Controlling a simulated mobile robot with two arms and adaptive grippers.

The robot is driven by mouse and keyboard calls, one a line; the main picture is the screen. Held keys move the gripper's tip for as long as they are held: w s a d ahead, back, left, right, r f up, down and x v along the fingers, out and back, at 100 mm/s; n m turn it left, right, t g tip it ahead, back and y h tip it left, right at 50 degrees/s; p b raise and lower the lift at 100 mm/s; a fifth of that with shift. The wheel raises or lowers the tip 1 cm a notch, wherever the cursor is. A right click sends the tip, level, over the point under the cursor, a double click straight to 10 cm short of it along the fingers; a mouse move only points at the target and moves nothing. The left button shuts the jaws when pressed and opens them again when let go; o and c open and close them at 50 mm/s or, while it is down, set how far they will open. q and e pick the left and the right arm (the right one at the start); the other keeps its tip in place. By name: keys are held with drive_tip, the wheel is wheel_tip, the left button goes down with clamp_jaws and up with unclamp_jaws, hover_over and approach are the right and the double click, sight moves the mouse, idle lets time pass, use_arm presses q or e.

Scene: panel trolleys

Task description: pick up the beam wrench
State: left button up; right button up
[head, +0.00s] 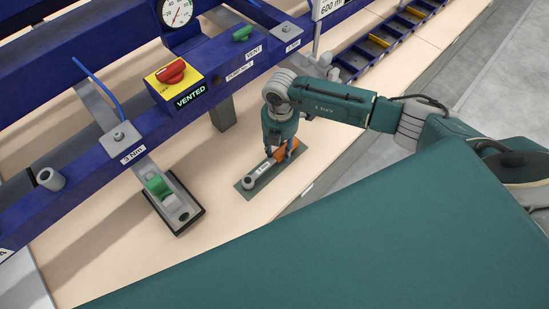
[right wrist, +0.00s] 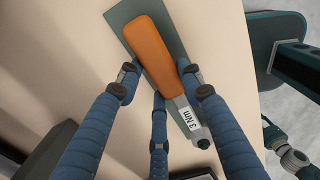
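The beam wrench lies on a dark grey-green mat (head: 249,194) on the pale bench. Its orange handle (head: 281,153) and grey shaft with a "3 Nm" label (head: 263,168) show in the head view. The right wrist view also shows the orange handle (right wrist: 152,50) and the label (right wrist: 189,119). My right gripper (head: 279,152) points down over the wrench. Its blue fingers (right wrist: 160,82) are spread on both sides of the handle's lower end, near it; firm contact cannot be made out. My left gripper is not in view.
A blue trolley frame (head: 225,62) with a gauge (head: 177,12) and a red vent knob (head: 171,71) stands behind and left. A grey bracket with a green clip (head: 158,186) stands on a black-edged foot left of the mat. Bare bench lies between them.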

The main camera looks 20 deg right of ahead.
clamp_jaws()
drive_tip(key=shift+w+r, duration=0.1)
drive_tip(key=shift+r, duration=0.5)
wheel_tip(320, 180, up, 19)
drive_tip(key=b, duration=0.3)
